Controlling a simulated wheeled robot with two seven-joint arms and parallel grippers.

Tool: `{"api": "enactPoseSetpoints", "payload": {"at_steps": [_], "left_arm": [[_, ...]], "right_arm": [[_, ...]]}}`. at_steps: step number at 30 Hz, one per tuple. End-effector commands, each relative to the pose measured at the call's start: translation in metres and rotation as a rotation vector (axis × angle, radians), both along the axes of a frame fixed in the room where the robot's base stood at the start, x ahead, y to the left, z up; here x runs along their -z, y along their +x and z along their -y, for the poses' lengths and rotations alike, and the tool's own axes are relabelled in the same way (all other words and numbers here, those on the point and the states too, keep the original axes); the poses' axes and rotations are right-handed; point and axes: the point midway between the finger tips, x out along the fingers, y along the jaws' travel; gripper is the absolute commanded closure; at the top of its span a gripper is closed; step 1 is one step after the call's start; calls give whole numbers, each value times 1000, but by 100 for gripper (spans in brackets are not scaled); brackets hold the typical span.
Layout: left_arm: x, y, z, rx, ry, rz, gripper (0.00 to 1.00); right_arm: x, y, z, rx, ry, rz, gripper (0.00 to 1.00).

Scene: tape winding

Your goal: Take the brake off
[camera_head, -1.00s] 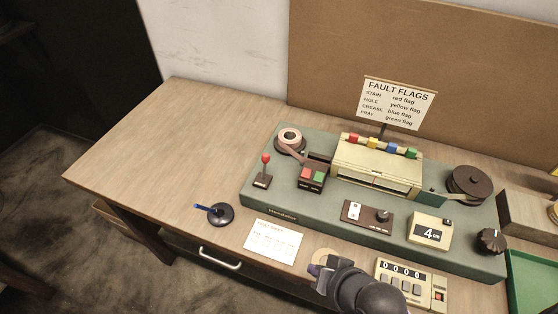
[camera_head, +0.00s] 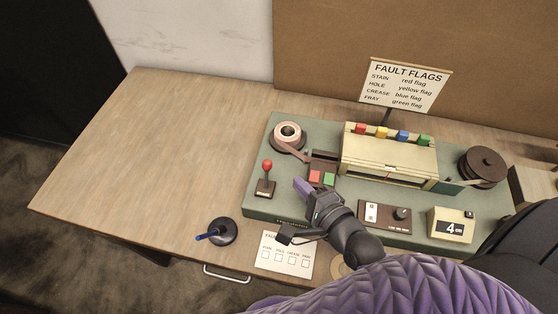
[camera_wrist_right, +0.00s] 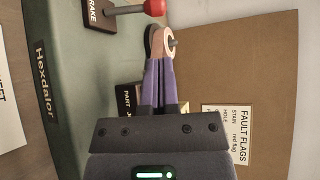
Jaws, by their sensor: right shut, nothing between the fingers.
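The brake is a small lever with a red knob (camera_head: 267,164) on a dark base at the left end of the green machine (camera_head: 262,205). The lever stands roughly upright in the head view. In the right wrist view the red knob (camera_wrist_right: 154,7) is at the top edge, beside the base marked BRAKE (camera_wrist_right: 98,14). My right gripper (camera_head: 299,184), with purple fingers, is shut and empty. It is to the right of the brake lever and apart from it, near the red and green buttons (camera_head: 322,178). My left gripper is not in view.
A tape reel (camera_head: 288,133) stands behind the brake, and a dark reel (camera_head: 483,167) is at the right end. A pen in a round holder (camera_head: 222,231) and a white card (camera_head: 286,256) lie in front. The table's left side (camera_head: 130,160) is clear.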

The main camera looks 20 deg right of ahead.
Motion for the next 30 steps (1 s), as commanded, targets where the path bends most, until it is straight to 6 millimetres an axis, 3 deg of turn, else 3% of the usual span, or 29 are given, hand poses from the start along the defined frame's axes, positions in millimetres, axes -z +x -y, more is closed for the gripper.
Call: {"api": "enactPoseSetpoints", "payload": {"at_steps": [6,12,30], "left_arm": [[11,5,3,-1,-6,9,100],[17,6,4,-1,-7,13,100],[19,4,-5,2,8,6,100]], "right_arm": [[13,44,-9,0,-1,3,100],[19,70,-15,-1,0,2,100],[19,76,-16,0,-12,16,100]]}}
